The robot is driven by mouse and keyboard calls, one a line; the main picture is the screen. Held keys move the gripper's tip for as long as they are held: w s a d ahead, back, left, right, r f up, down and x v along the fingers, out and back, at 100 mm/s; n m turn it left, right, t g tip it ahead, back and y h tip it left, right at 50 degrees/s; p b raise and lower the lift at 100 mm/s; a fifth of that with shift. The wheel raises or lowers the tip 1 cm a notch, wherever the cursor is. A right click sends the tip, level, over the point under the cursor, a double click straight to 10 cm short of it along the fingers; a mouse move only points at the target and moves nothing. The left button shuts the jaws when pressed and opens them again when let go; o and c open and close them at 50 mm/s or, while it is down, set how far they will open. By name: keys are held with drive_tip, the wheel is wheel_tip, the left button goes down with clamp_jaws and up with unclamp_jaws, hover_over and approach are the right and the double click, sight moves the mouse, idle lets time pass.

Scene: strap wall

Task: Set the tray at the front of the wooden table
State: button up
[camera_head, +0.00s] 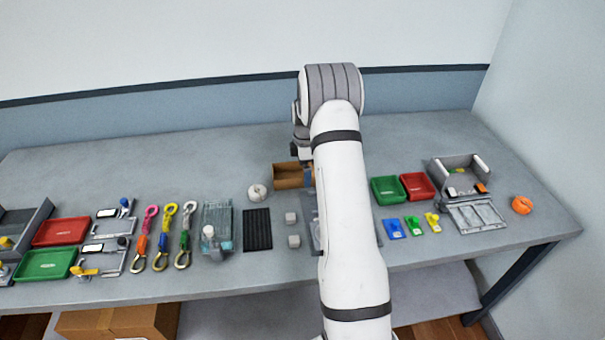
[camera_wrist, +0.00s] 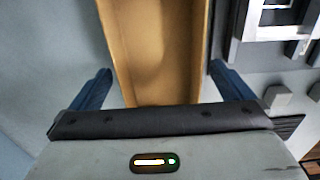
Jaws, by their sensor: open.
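A brown open tray (camera_head: 290,178) with raised walls sits on the grey worktop (camera_head: 400,145), near its middle. My gripper (camera_head: 308,172) is at the tray's right end, mostly hidden behind my arm in the head view. In the wrist view the tray (camera_wrist: 155,45) extends between the two blue fingers of my gripper (camera_wrist: 161,88). The fingers are open, one on each side of it, with a gap at the left finger. I cannot tell whether the right finger touches it. The tray looks empty. The worktop looks grey, not wooden.
Left are red (camera_head: 62,231) and green (camera_head: 45,264) trays, colored straps (camera_head: 164,235), a clear case (camera_head: 217,222) and a black mat (camera_head: 257,230). Right are a green bin (camera_head: 387,190), a red bin (camera_head: 417,186) and a grey box (camera_head: 460,172). The back strip is clear.

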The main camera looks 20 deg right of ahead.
drive_tip(key=shift+f, duration=0.75)
drive_tip(key=shift+c, duration=0.4)
drive_tip(key=c, duration=1)
drive_tip(key=shift+r, duration=0.15)
